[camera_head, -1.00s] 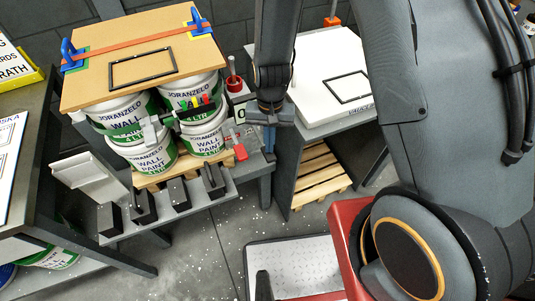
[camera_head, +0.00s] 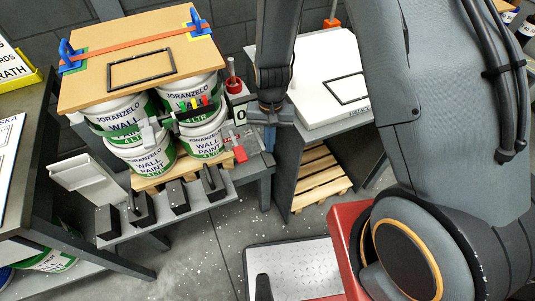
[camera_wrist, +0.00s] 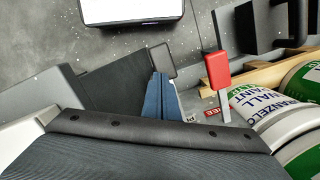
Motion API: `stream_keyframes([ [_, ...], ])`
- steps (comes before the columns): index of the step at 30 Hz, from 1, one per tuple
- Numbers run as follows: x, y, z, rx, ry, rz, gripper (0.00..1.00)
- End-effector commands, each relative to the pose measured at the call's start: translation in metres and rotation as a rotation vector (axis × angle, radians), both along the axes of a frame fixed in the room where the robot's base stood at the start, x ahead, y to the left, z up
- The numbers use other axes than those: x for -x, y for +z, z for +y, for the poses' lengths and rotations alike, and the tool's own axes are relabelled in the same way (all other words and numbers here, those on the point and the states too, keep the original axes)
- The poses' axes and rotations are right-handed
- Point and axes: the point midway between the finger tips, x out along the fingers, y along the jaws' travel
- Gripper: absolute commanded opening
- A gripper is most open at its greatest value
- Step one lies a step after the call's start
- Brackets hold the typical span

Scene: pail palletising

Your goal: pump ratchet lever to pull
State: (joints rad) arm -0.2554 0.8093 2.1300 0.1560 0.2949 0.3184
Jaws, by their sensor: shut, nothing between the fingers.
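The ratchet lever with its red handle (camera_head: 240,153) sticks out at the right front of the pail stack in the head view. In the wrist view the red handle (camera_wrist: 217,68) stands on a pale metal shank, right of my gripper. My gripper (camera_wrist: 161,82) shows as blue fingers, shut and empty, beside the lever with a visible gap in the picture. An orange strap (camera_head: 140,48) crosses a brown board (camera_head: 125,75) on top of several white paint pails (camera_head: 152,160). In the head view my wrist hides most of the gripper.
The pails stand on a wooden pallet (camera_head: 165,178), behind a grey shelf with dark blocks (camera_head: 141,208). A small box marked 0 (camera_head: 240,117) stands right of the pails. A white slab (camera_head: 310,95) lies on a bench at right. Grey floor (camera_head: 195,260) is open in front.

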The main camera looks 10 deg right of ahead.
Motion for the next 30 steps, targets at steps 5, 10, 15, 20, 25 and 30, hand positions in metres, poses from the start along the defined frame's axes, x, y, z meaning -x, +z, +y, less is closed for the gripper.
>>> stream_keyframes([
  [5,-0.009,0.003,-0.002,0.0,-0.001,-0.001,0.0],
  [10,-0.008,0.003,-0.002,0.0,-0.001,0.0,0.0],
  [15,-0.01,0.012,-0.002,-0.001,0.0,-0.002,0.0],
  [20,-0.012,0.033,-0.003,-0.001,0.001,-0.004,0.0],
  [25,-0.014,0.057,-0.003,-0.001,-0.001,-0.004,0.0],
  [30,-0.015,0.074,-0.003,-0.001,0.0,-0.002,0.0],
])
